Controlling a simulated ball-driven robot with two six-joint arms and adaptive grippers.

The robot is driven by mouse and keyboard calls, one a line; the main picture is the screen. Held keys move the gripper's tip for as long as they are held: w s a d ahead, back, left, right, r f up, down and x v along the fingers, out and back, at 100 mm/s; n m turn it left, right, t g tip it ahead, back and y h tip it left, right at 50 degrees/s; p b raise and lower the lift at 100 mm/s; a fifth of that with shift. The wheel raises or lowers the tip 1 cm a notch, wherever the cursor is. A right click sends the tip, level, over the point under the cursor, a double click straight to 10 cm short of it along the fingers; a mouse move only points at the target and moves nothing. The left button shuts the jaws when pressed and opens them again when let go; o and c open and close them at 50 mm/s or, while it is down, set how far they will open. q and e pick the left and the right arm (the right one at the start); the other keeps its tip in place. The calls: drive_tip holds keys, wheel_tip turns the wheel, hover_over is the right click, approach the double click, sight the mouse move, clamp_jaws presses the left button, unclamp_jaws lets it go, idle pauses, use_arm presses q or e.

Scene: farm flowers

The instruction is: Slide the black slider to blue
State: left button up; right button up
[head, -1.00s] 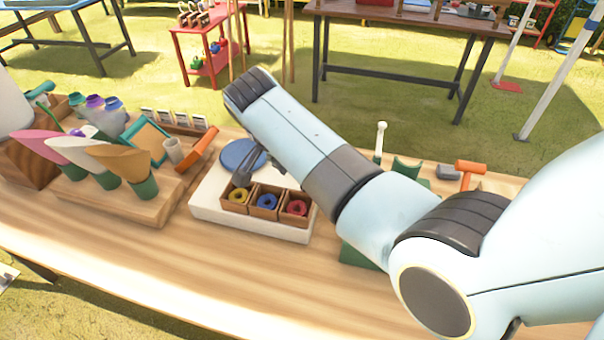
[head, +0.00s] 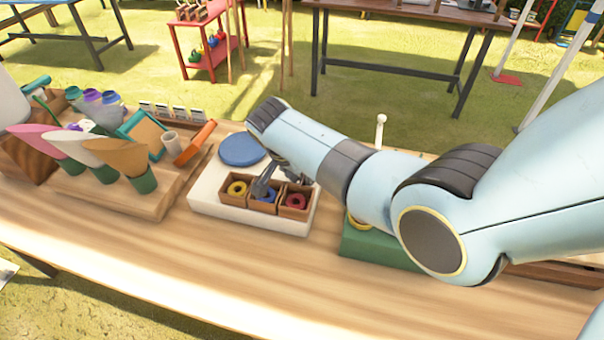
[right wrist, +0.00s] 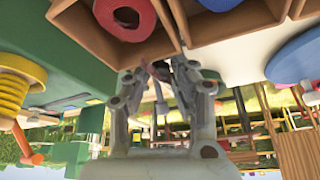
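A white block (head: 265,222) on the wooden table carries three small wooden boxes with a yellow ring (head: 236,188), a blue ring (head: 265,196) and a red ring (head: 296,201). A blue disc (head: 242,149) lies behind them. My right gripper (head: 262,187) reaches down at the middle box, by the blue ring. In the right wrist view its fingers (right wrist: 158,66) point at the boxes, below the red ring (right wrist: 127,14). I cannot make out the black slider; the gripper may hide it. Whether the fingers are shut is unclear. My left gripper is not in view.
A wooden stand with paper-like cones (head: 128,160) is to the left of the white block. A green block (head: 375,248) is to the right, partly behind my right arm. The table front (head: 200,265) is clear.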

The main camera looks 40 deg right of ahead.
sight(280, 179)
clamp_jaws()
drive_tip(key=shift+w, duration=0.1)
drive_tip(key=w+a+b, duration=0.2)
drive_tip(key=w+b, duration=0.1)
drive_tip(key=w+a+b, duration=0.1)
drive_tip(key=a, duration=0.1)
drive_tip(key=shift+w+f+b, duration=0.2)
drive_tip(key=shift+f+b, duration=0.1)
drive_tip(key=shift+b, duration=0.1)
drive_tip(key=shift+w+a, duration=0.25)
drive_tip(key=shift+w, duration=0.05)
drive_tip(key=shift+r, duration=0.25)
drive_tip(key=o, duration=0.5)
unclamp_jaws()
drive_tip(key=shift+w, duration=0.1)
